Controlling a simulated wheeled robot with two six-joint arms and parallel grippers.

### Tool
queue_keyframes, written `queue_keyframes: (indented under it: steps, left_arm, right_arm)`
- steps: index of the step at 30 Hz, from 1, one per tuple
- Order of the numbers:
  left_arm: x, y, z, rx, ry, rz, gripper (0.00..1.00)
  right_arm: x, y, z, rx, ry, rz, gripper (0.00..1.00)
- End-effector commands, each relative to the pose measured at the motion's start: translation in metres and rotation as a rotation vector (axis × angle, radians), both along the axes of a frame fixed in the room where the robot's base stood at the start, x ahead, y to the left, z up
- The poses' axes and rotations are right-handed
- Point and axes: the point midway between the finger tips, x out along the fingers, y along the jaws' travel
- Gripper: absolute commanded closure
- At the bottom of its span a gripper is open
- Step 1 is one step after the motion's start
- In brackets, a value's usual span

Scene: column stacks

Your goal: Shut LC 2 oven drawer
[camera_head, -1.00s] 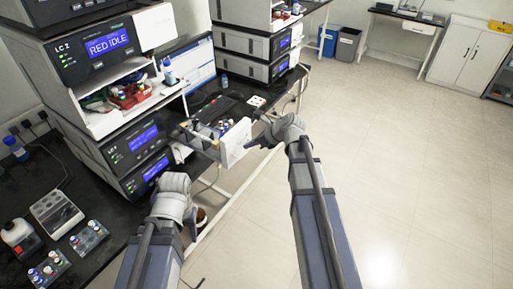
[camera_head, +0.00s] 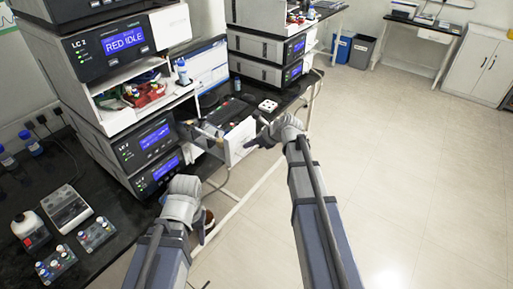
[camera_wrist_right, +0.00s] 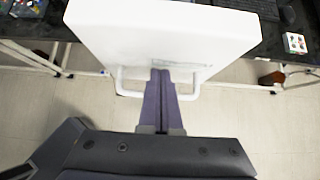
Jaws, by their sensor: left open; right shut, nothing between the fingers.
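The LC 2 stack (camera_head: 125,45) stands on the black bench at left, its display reading RED IDLE. Its oven drawer (camera_head: 240,141) sticks out to the right from the lower part of the stack, a white front panel facing the floor side. In the right wrist view the white drawer front (camera_wrist_right: 165,30) fills the top, with a white handle (camera_wrist_right: 128,93) below. My right gripper (camera_wrist_right: 163,78) is shut and empty, its fingertips against or very close to the panel by the handle; contact is unclear. My left gripper (camera_head: 205,222) is open, low by the bench edge, partly hidden by its wrist.
A white shelf with a red tray (camera_head: 145,93) and a bottle (camera_head: 182,72) is above the drawer. Vial racks (camera_head: 97,234) lie on the bench at left. A second instrument stack (camera_head: 268,52) stands behind. The floor at right is clear.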

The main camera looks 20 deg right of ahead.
Motion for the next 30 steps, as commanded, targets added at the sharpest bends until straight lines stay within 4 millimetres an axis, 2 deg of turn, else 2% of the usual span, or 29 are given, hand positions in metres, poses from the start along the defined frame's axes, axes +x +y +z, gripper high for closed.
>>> queue_keyframes:
  steps: [1, 18, 24, 30]
  left_arm:
    - [0.000, 0.000, 0.000, 0.000, 0.000, 0.000, 0.45]
    - [0.000, 0.000, 0.000, 0.000, 0.000, 0.000, 0.45]
    - [0.000, 0.000, 0.000, 0.000, 0.000, 0.000, 0.45]
    - [0.000, 0.000, 0.000, 0.000, 0.000, 0.000, 0.45]
  right_arm:
    - [0.015, 0.009, 0.000, 0.001, -0.001, 0.004, 1.00]
    - [0.141, 0.107, 0.000, 0.000, -0.001, 0.004, 1.00]
    - [0.180, 0.138, 0.000, 0.000, -0.001, 0.002, 1.00]
    - [0.209, 0.161, 0.000, 0.001, -0.001, 0.001, 1.00]
